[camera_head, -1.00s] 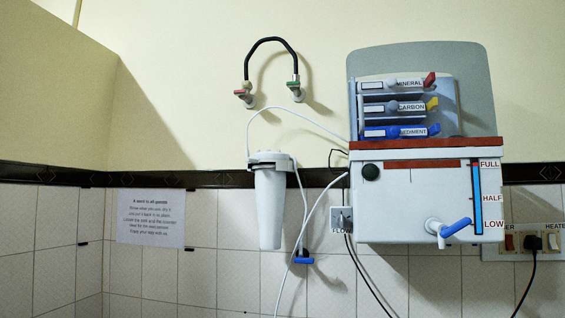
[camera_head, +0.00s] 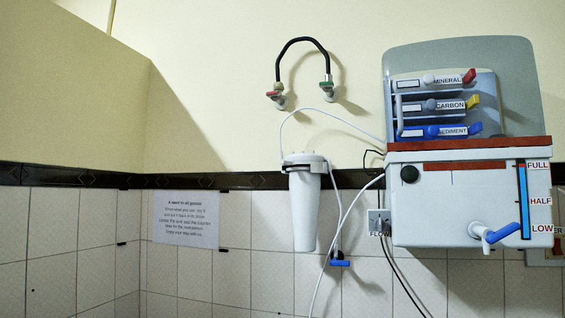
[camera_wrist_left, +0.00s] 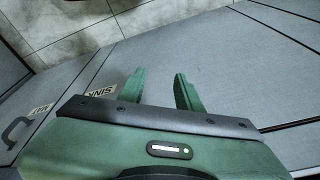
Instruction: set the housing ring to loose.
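The white filter housing (camera_head: 304,212) hangs upright on the tiled wall, left of the purifier, in the head view. Its ring or cap (camera_head: 304,162) is at the top, with dark parts at the rim; its setting is too small to read. My left gripper (camera_wrist_left: 158,85) shows in the left wrist view with its two green fingers apart and nothing between them. It is over a grey panelled surface, and the housing does not show in that view. My right gripper is in neither view.
The purifier box (camera_head: 440,212) with a blue tap (camera_head: 500,233) is at the right. White tubes run beside the housing, and a blue valve (camera_head: 340,262) sits below. A black hose (camera_head: 303,42) arches above. A paper notice (camera_head: 186,218) hangs left.

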